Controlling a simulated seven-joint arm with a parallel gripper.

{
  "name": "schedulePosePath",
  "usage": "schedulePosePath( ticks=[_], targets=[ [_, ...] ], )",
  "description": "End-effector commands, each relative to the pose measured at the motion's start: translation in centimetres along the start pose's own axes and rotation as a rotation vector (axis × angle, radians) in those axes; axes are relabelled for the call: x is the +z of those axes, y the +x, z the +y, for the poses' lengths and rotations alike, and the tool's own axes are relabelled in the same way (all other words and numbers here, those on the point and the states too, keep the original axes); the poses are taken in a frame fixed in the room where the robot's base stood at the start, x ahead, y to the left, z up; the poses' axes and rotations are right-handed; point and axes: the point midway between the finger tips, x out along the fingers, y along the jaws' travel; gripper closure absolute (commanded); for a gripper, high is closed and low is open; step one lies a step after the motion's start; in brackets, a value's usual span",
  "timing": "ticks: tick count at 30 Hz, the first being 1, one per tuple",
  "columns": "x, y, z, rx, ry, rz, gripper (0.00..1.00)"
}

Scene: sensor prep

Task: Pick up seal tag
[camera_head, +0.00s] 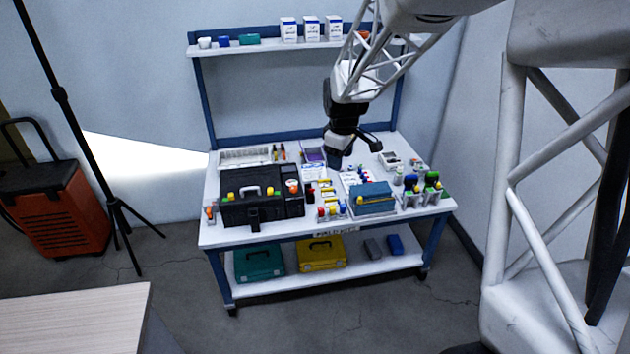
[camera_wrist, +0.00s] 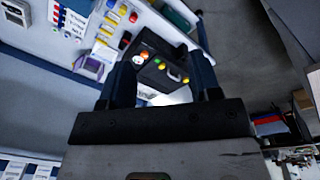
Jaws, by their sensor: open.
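My gripper (camera_head: 336,160) is above the back middle of the workbench in the head view. In the wrist view its two dark fingers (camera_wrist: 162,82) stand apart with nothing held between them. Several small yellow pieces (camera_head: 326,188) lie in a column in the middle of the bench, and they also show in the wrist view (camera_wrist: 112,22). I cannot tell for sure which small piece is the seal tag. My gripper is above and apart from these pieces.
A black toolbox (camera_head: 262,206) with coloured knobs stands left on the workbench (camera_head: 225,236). A blue box (camera_head: 373,197) and bottles in racks (camera_head: 422,190) stand to the right. A shelf (camera_head: 265,46) with white boxes (camera_head: 311,29) runs above the back. Small items crowd the top.

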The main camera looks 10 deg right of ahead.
Motion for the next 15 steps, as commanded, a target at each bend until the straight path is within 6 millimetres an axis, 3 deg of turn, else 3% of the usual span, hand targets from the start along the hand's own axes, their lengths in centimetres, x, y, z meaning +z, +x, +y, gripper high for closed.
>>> schedulePosePath(
  ticks=[15],
  targets=[
    [-4.5, 11.1, 7.8, -0.036, -0.270, -0.021, 0.43]
  ],
)
